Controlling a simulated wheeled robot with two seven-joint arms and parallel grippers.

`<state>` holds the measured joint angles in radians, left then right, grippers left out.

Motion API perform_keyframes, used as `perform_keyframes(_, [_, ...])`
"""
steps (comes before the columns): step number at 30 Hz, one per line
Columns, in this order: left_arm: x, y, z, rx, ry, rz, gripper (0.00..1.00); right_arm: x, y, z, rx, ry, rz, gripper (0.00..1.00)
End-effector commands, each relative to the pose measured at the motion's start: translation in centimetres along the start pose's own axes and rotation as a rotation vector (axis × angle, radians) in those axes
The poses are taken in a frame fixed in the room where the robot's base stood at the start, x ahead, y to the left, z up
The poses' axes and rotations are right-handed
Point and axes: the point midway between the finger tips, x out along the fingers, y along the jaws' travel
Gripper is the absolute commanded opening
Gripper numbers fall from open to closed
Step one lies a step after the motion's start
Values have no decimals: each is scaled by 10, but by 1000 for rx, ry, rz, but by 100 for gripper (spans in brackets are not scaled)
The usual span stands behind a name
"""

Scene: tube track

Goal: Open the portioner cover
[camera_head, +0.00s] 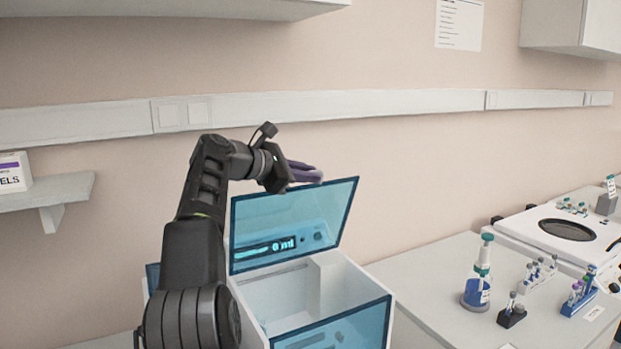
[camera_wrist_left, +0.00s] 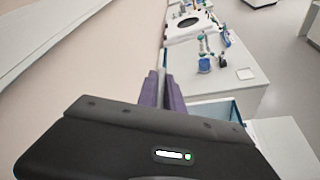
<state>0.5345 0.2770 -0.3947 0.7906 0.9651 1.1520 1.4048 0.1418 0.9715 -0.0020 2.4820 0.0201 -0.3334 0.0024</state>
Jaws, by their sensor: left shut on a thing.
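The portioner (camera_head: 278,297) is a white box with blue see-through panels. Its blue cover (camera_head: 335,210) is raised and tilted up, so the white inside shows. My left gripper (camera_head: 312,174) is at the cover's top edge with its purple fingers shut on it. In the left wrist view the two fingers (camera_wrist_left: 162,92) are close together. A blue part of the portioner (camera_wrist_left: 222,108) shows just right of them. The fingers and wrist hide the exact contact with the cover. My right gripper is in neither view.
The portioner stands near the wall. To the right is a white bench (camera_head: 430,270) with a blue-based dispenser bottle (camera_head: 478,285), small tube racks (camera_head: 578,297) and a white device with a dark round plate (camera_head: 567,230). A shelf (camera_head: 60,190) is at the left.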

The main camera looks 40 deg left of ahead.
Motion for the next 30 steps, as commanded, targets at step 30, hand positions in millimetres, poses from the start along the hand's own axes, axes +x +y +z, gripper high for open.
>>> perform_keyframes(30, [-10, 1, -1, 0, 1, 3, 32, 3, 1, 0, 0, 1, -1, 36])
